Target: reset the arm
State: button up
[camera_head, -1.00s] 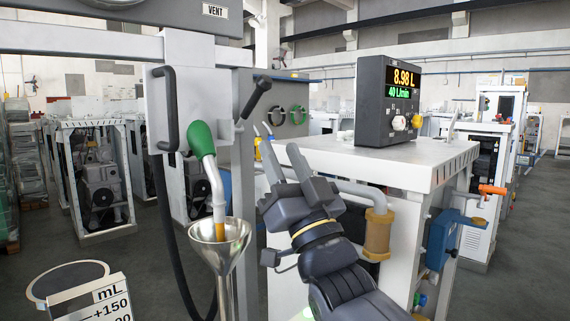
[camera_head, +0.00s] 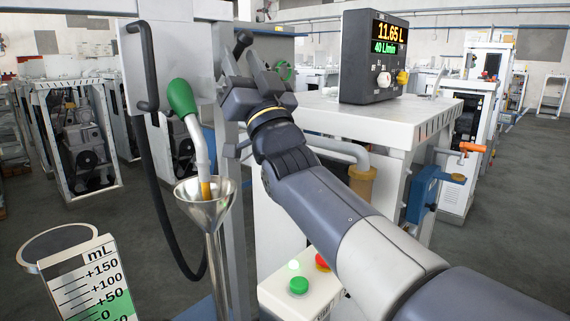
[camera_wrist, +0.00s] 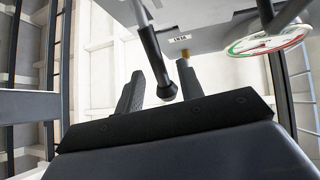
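My gripper (camera_head: 242,55) is raised in front of the grey frame post, its fingers pointing up. In the wrist view its two fingers (camera_wrist: 160,66) stand apart. A black lever with a rounded end (camera_wrist: 168,90) shows between them in the picture; I cannot tell whether they touch it. In the head view the lever's end (camera_head: 244,38) shows just above the fingertips. My arm runs from the lower right up to the gripper.
A green-handled nozzle (camera_head: 181,97) points into a metal funnel (camera_head: 207,205) left of my gripper. A meter (camera_head: 373,57) reading 11.65 L stands on a white cabinet (camera_head: 385,122). A button box (camera_head: 300,292) and mL gauge (camera_head: 85,285) are below.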

aim_at(238, 48)
dwell(0.3)
jog(key=b+v, duration=0.2)
jog(key=v, duration=0.8)
jog(key=p+x, duration=0.3)
jog(key=x, duration=0.7)
jog(key=shift+w+r, duration=0.1)
jog(key=shift+r, duration=0.25)
jog(key=shift+r+g+p, duration=0.25)
jog(key=shift+g+p, duration=0.15)
jog(key=shift+p, duration=0.55)
jog(key=p, duration=0.2)
jog(key=r+n+g+p, duration=0.1)
jog(key=p, duration=0.2)
jog(key=shift+w+a+g, duration=0.2)
jog(key=shift+a+g, duration=0.1)
jog(key=shift+a, duration=0.05)
jog(key=w+a+r+n+g+h+p, duration=0.1)
jog(key=g+p, duration=0.1)
jog(key=p, duration=0.7)
jog(key=shift+w+a+r+g+h+p, duration=0.15)
jog(key=shift+g+h+p, duration=0.2)
jog(key=shift+p, duration=0.4)
jog(key=shift+f, duration=0.2)
jog(key=shift+p, duration=0.35)
